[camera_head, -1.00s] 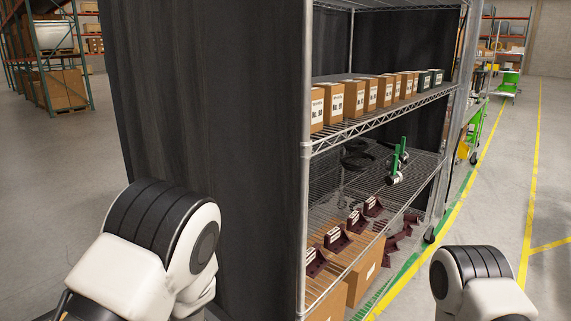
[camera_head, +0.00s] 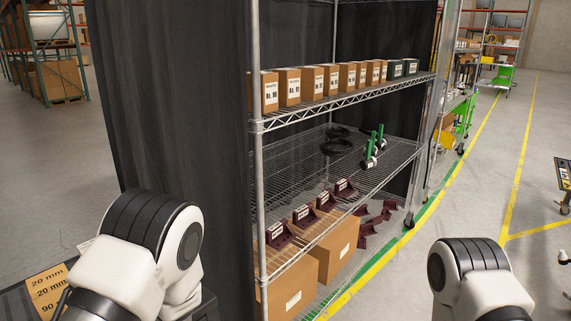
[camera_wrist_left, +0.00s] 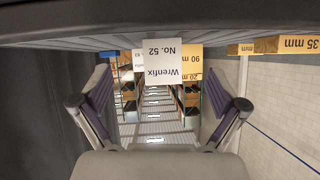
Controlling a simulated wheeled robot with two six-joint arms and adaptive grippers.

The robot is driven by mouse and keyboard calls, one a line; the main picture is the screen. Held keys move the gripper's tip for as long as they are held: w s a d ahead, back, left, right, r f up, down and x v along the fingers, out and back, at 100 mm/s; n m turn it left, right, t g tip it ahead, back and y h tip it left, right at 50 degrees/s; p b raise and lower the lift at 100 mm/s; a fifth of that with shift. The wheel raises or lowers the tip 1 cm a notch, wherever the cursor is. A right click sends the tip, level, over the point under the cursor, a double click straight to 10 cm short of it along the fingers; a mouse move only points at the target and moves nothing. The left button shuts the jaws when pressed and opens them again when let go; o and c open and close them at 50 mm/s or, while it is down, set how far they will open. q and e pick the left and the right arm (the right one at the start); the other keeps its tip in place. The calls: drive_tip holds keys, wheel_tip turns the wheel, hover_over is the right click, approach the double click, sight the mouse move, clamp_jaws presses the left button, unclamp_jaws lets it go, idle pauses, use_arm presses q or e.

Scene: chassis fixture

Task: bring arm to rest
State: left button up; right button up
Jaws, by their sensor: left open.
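My left gripper (camera_wrist_left: 160,88) shows in the left wrist view with its two fingers wide apart. A white label reading "Wrenfix No. 52" (camera_wrist_left: 163,65) appears upside down between and beyond the fingers. The fingers do not touch it. In the head view my left arm (camera_head: 140,245) is folded at the lower left, its gripper hidden. My right arm (camera_head: 470,275) shows at the lower right, its gripper out of view.
A wire shelf rack (camera_head: 258,190) stands ahead, holding small cartons (camera_head: 289,86), dark red brackets (camera_head: 303,216) and large boxes (camera_head: 335,250). A dark panel (camera_head: 180,110) closes its left side. Tan size labels (camera_head: 48,287) lie at the lower left. The marked floor right is mostly clear.

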use_arm(q)
drive_tip(key=s+d+f+m+g+h+b, duration=0.1)
drive_tip(key=s+f+m+g+h, duration=0.25)
drive_tip(key=s+f, duration=0.55)
drive_tip(key=s+d+f+m+g+h, duration=0.2)
drive_tip(key=s+f+m+h, duration=0.15)
drive_tip(key=s+f, duration=0.65)
drive_tip(key=s+d+r+m+g+h, duration=0.1)
drive_tip(key=s+d+r+h, duration=0.1)
drive_tip(key=s+d, duration=0.2)
drive_tip(key=s, duration=0.3)
drive_tip(key=shift+d+r+m, duration=0.15)
drive_tip(key=shift+r+m, duration=0.15)
drive_tip(key=shift+w+h, duration=0.1)
drive_tip(key=shift+h, duration=0.2)
